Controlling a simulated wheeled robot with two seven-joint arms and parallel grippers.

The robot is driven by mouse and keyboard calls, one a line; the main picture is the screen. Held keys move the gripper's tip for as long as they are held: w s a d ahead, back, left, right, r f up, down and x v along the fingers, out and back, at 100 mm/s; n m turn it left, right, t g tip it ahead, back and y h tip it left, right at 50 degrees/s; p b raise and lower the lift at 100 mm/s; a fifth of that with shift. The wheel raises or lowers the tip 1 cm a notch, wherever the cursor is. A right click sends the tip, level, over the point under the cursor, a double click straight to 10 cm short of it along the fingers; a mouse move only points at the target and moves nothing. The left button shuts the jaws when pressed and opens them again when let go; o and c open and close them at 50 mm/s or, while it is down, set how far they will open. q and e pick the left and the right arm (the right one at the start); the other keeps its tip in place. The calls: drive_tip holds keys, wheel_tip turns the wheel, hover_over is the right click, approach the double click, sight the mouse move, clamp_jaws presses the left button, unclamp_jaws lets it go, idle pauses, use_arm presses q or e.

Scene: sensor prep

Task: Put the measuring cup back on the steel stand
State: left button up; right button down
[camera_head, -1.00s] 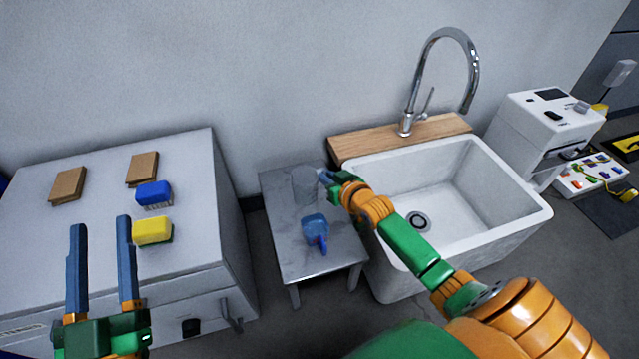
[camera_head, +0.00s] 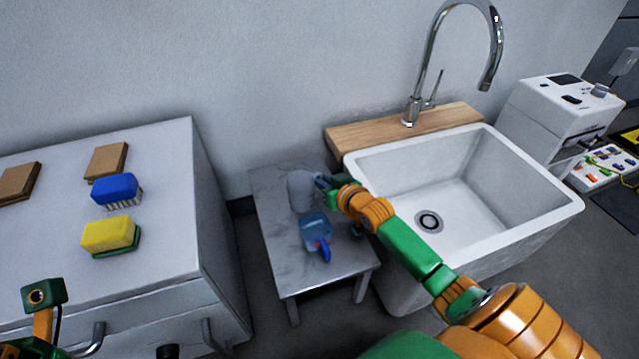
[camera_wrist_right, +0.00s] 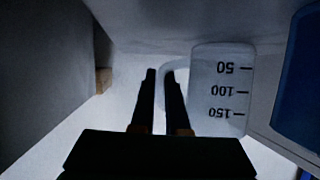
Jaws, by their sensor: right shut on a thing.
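The measuring cup (camera_head: 302,190) is a pale, translucent cup over the back part of the grey steel stand (camera_head: 285,262). In the right wrist view the cup (camera_wrist_right: 220,90) shows marks 50, 100 and 150, upside down in the picture. My right gripper (camera_head: 325,182) is at the cup's right side. Its dark fingers (camera_wrist_right: 158,95) are shut on the cup's handle. I cannot tell whether the cup's base touches the stand. Only a part of my left arm shows at the lower left of the head view; its fingers are out of view.
A white sink (camera_head: 530,215) with a tall tap (camera_head: 436,75) stands at the right. A grey cabinet at the left holds a blue brush (camera_head: 117,188) and a yellow sponge (camera_head: 108,233).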

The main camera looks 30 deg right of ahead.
drive_tip(key=shift+f, duration=0.15)
drive_tip(key=c, duration=0.9)
unclamp_jaws()
